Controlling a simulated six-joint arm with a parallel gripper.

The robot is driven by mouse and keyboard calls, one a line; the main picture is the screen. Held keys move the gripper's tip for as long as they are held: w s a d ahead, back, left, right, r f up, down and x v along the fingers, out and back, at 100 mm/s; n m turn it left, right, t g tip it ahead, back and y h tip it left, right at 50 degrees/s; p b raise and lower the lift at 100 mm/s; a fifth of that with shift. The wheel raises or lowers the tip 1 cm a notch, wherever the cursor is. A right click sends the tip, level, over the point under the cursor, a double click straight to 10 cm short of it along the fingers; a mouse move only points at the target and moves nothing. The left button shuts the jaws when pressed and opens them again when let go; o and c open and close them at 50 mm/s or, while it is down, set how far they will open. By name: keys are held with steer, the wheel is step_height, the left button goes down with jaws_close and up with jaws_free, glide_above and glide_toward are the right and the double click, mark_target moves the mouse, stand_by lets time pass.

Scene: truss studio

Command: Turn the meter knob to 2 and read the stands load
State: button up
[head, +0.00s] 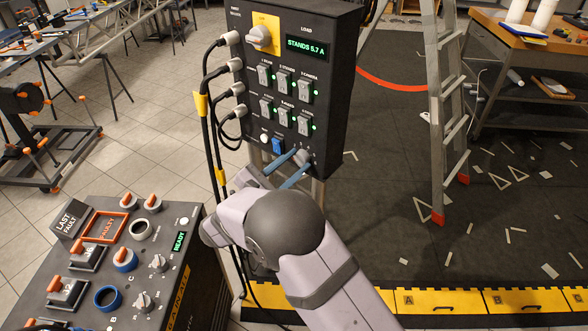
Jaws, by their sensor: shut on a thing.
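The dark power box (343,75) stands upright in the middle of the head view. Its load display (306,47) glows green and reads "STANDS 5.7 A". The meter knob (304,155) is a small grey knob low on the front face. My gripper (298,160) is shut on it, with one blue finger on its left and one below and right. The fingers hide part of the knob and its scale, so I cannot tell which number it points to.
A large grey knob on a yellow plate (273,35), several lit switches and a blue button (279,146) sit above my gripper. Cables (207,140) hang at the box's left. A control desk (105,250) stands front left, a ladder (437,110) at right.

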stand_by(0.4)
steer(key=o, duration=1)
steer(key=shift+o, duration=0.2)
steer(key=b+v, duration=0.2)
steer(key=v, duration=0.5)
steer(key=shift+s, duration=0.2)
steer(key=shift+w+a, duration=0.1)
steer(key=shift+a, duration=0.05)
